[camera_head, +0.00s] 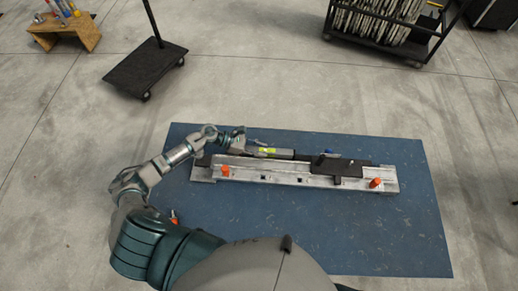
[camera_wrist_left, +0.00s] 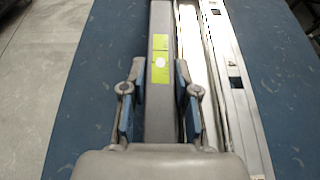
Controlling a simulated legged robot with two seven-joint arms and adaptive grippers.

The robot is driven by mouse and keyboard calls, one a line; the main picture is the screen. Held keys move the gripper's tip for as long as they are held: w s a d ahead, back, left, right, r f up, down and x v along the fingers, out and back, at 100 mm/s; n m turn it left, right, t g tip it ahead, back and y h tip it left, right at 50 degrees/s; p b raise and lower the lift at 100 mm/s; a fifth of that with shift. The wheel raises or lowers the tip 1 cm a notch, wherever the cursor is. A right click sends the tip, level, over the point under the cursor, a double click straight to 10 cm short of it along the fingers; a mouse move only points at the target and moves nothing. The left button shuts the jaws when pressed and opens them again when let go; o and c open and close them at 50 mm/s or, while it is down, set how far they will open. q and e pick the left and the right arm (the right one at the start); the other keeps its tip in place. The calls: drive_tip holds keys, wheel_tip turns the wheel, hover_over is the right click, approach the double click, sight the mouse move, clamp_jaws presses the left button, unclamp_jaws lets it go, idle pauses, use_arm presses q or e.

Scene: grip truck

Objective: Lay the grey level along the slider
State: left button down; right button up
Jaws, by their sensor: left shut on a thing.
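The grey level (camera_head: 275,152) is a long bar with a yellow-green label, and it shows in the left wrist view (camera_wrist_left: 160,110). My left gripper (camera_head: 240,142) is shut on it near its left end, with one finger on each side in the left wrist view (camera_wrist_left: 158,95). The slider (camera_head: 280,179) is a long silver rail with orange knobs and a black plate (camera_head: 345,168). The level lies roughly parallel to the slider, along its far side; the wrist view shows the slider (camera_wrist_left: 237,95) just right of it. I cannot tell whether they touch. My right gripper is out of view.
The slider lies on a blue mat (camera_head: 330,235) with bare room in front and to the right. Beyond are a black wheeled stand (camera_head: 145,70), a wooden step (camera_head: 75,38) holding small items, and a loaded black cart (camera_head: 380,40). The concrete floor between is clear.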

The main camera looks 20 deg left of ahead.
use_arm(q)
drive_tip(key=c, duration=0.8)
unclamp_jaws()
drive_tip(key=shift+a, duration=0.65)
drive_tip(key=v, duration=1.1)
drive_tip(key=shift+a, duration=0.15)
